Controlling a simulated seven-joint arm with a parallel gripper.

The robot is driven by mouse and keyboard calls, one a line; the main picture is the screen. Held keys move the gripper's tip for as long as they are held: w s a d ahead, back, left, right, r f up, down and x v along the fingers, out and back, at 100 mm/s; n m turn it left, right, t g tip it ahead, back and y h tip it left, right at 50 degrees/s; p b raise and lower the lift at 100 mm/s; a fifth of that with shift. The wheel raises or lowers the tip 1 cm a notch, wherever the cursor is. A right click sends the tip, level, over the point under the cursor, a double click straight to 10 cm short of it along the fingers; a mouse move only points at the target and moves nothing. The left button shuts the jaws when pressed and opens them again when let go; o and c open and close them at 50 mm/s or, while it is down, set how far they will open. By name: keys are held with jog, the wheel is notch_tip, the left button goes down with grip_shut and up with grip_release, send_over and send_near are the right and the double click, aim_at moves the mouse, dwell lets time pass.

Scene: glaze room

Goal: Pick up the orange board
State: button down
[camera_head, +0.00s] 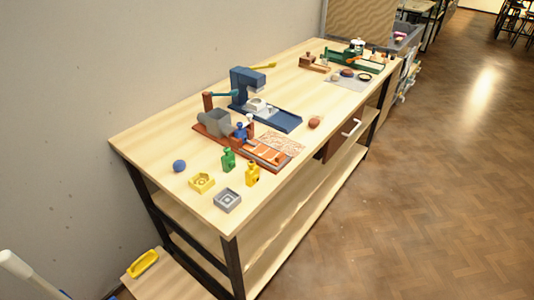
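An orange-brown board (266,153) lies on the near half of the wooden worktable (140,141). Its long side runs from the wall side toward the table's front edge. A grey block-like hopper (215,122) and a small blue piece (240,132) stand on or against its far-left part, and they hide some of it. An upright orange-brown post (208,102) rises at its left end. A patterned sheet (284,143) lies along its right side. My gripper is not in view.
A blue press (241,87) stands behind the board. Green (228,161) and yellow (252,174) bottles, yellow (202,183) and grey (227,200) square moulds and a blue ball (179,166) stand in front. A brown lump (314,123) lies to the right. The wall borders the table's left; open floor lies right.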

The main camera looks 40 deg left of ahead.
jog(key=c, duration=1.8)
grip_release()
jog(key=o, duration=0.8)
